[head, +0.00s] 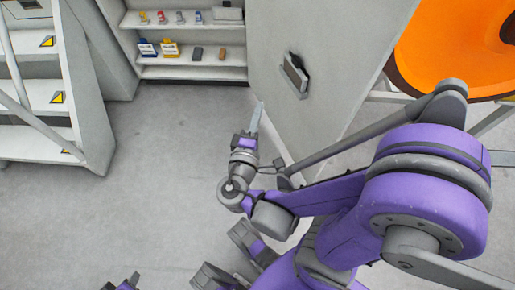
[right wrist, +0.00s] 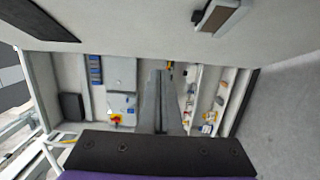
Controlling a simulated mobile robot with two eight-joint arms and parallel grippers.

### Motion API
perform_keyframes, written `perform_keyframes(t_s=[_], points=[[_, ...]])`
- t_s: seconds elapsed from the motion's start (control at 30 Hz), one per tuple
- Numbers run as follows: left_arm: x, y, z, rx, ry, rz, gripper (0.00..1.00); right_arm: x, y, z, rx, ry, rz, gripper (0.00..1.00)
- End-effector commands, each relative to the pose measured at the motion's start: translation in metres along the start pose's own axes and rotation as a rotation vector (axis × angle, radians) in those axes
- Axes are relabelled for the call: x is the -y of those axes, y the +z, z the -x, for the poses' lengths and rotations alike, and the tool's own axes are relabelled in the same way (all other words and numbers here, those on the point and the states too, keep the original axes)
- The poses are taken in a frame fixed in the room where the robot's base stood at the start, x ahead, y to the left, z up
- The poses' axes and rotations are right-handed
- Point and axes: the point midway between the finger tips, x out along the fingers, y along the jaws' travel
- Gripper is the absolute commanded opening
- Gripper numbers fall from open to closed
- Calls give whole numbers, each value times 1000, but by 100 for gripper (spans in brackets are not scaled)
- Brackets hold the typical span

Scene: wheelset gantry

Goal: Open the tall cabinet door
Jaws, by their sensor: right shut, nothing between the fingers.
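The tall cabinet's grey door (head: 325,35) stands swung open, with the shelves inside (head: 190,28) showing to its left. A dark-framed handle (head: 295,74) is on the door face; a handle also shows at the top of the right wrist view (right wrist: 220,16). My right gripper (head: 259,108) is shut and empty, its fingers at the door's lower left edge, below and left of the handle. I cannot tell whether they touch the door. The shut fingers (right wrist: 158,95) point toward the cabinet in the right wrist view. Only a small part, perhaps my left gripper (head: 126,284), shows at the bottom edge.
The shelves hold small coloured items, blue and yellow containers (head: 158,48) and dark blocks. Grey steps with yellow markings (head: 48,95) stand at left. A large orange round part (head: 450,45) is at upper right. Grey floor (head: 165,150) is clear in the middle.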

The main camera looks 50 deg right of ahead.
Motion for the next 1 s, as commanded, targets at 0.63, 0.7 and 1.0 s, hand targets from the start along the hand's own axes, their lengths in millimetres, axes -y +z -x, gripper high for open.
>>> perform_keyframes(t_s=[0.63, 0.7, 1.0], points=[[0, -1, 3, -1, 0, 0, 50, 0, 26, 88, -5, -1, 0, 0], [0, -1, 3, -1, 0, 0, 50, 0, 27, 91, -4, -1, 0, 0], [0, -1, 3, -1, 0, 0, 50, 3, 28, 92, 1, -19, 6, 0]])
